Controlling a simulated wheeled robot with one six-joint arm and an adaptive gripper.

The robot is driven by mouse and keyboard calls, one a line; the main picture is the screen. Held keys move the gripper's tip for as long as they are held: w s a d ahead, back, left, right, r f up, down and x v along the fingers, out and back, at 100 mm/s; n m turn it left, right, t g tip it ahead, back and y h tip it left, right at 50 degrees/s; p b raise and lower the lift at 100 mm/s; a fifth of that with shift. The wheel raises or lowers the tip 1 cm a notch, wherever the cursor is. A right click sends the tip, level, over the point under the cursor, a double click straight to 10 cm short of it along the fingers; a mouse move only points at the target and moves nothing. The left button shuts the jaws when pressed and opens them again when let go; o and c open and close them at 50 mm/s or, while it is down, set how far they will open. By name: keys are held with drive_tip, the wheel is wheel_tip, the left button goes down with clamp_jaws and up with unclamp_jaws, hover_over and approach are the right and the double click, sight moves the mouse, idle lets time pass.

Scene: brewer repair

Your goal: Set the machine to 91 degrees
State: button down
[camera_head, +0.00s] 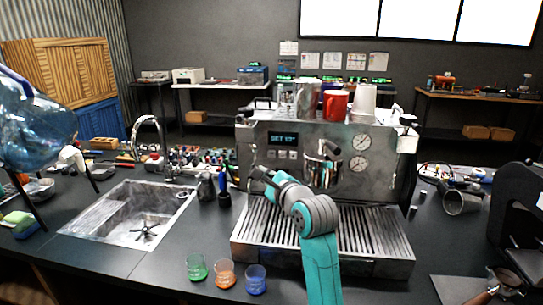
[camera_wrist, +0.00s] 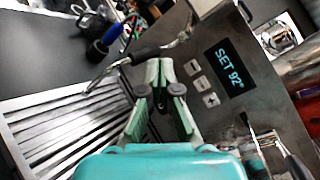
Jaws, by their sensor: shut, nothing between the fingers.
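The espresso machine (camera_head: 330,130) stands on the dark counter. Its display reads "SET 92°" in the wrist view (camera_wrist: 230,68); in the head view the display (camera_head: 283,138) is too small to read surely. Beside the display are the minus button (camera_wrist: 192,67), a middle button (camera_wrist: 201,84) and the plus button (camera_wrist: 210,99). My gripper (camera_wrist: 159,70) is shut and empty, its fingertips just to the left of the minus button in the wrist view. I cannot tell how far they are from the panel. In the head view my gripper (camera_head: 262,173) is in front of the panel, below the buttons.
The steam wand (camera_wrist: 150,52) passes close to my fingertips. The slatted drip tray (camera_head: 372,235) lies below my arm. A sink (camera_head: 135,215) is at left. A red mug (camera_head: 335,104) is on top of the machine.

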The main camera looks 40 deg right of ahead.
drive_tip(key=w+d, duration=0.5)
drive_tip(key=d, duration=0.2)
drive_tip(key=shift+w, duration=0.2)
idle(0.4)
drive_tip(key=shift+w+d, duration=0.1)
idle(1.3)
drive_tip(key=shift+w+d, duration=0.15)
drive_tip(key=shift+d, duration=0.05)
drive_tip(key=shift+w+d, duration=0.25)
drive_tip(key=shift+d, duration=0.1)
idle(0.9)
idle(0.3)
drive_tip(key=shift+s+a, duration=0.55)
drive_tip(key=shift+a, duration=0.15)
drive_tip(key=shift+a, duration=0.1)
drive_tip(key=shift+s+a, duration=0.75)
drive_tip(key=shift+a, duration=0.2)
drive_tip(key=shift+s+a, duration=0.75)
drive_tip(key=shift+a, duration=0.2)
